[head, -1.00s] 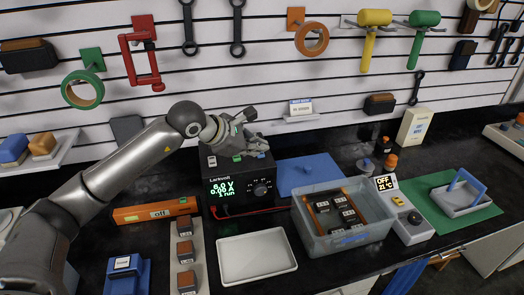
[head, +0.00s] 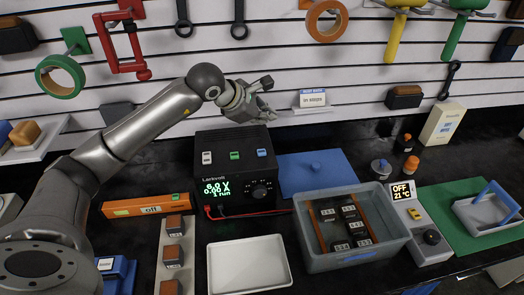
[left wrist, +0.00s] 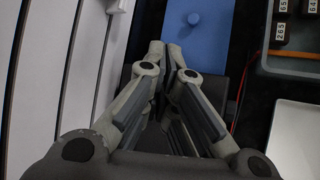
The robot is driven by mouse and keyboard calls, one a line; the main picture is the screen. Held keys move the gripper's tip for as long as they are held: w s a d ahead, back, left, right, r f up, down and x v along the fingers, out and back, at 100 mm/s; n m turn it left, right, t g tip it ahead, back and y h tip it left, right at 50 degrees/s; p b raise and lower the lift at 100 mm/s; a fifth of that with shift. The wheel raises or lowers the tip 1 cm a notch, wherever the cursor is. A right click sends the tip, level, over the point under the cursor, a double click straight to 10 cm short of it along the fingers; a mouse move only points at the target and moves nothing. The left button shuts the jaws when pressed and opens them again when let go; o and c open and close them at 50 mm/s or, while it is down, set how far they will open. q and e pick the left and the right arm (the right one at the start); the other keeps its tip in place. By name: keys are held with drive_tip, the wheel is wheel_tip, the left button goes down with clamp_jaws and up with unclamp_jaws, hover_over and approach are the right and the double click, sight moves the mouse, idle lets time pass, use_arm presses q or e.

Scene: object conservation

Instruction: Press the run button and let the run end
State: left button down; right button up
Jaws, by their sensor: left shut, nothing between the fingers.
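The black Larkvolt power supply (head: 235,165) stands at the back of the bench. Its green display (head: 217,188) appears to read 6.0 V, 0.00 A, 1 run. On its top are a white button (head: 207,157), a green button (head: 235,155) and a blue button (head: 262,153); I cannot read any labels on them. My left gripper (head: 272,116) is above the supply's back right part, apart from the buttons. Its fingertips meet in the left wrist view (left wrist: 173,48), shut and empty. My right gripper is not in view.
A clear bin (head: 388,252) with dark blocks stands right of the supply. A blue board (head: 318,170) lies behind the bin. A hotplate (head: 422,236) reads OFF, 21 °C. A white tray (head: 250,285) is in front. An orange level (head: 148,207) lies left.

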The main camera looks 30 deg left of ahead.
use_arm(q)
drive_tip(key=b, duration=0.4)
hover_over(264, 153)
wheel_tip(264, 153, down, 7)
drive_tip(key=shift+f, duration=0.15)
drive_tip(key=shift+f+b, duration=0.45)
drive_tip(key=shift+f, duration=0.15)
drive_tip(key=shift+f, duration=0.1)
idle(0.6)
drive_tip(key=shift+f+b, duration=0.35)
drive_tip(key=shift+b, duration=0.35)
